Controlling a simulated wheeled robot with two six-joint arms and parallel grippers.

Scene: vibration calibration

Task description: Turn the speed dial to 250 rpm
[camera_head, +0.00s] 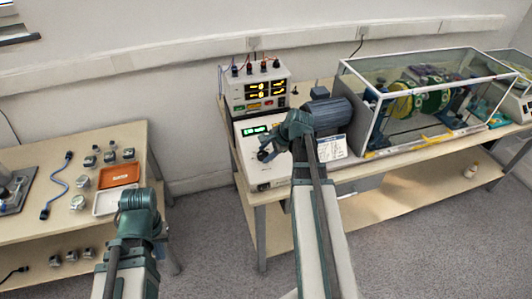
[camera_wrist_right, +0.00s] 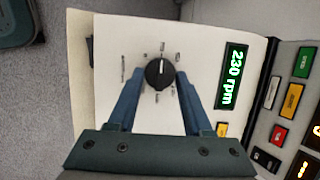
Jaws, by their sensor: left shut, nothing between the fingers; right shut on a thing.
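The speed dial (camera_wrist_right: 159,74) is a round black knob with a white pointer line on a white panel. My right gripper (camera_wrist_right: 160,82) is shut on the dial, one blue finger on each side of it. The green display (camera_wrist_right: 232,76) beside the dial reads 230 rpm. In the head view the same display (camera_head: 255,130) glows on the front of the control box, and my right gripper (camera_head: 264,155) covers the dial there.
A power supply (camera_head: 257,90) with lit readouts stands behind the control box. A motor (camera_head: 331,112) and a clear-walled rotor case (camera_head: 420,110) stand to its right. Coloured buttons (camera_wrist_right: 292,98) lie beside the display. The left table (camera_head: 25,155) holds an orange tray (camera_head: 119,174) and small parts.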

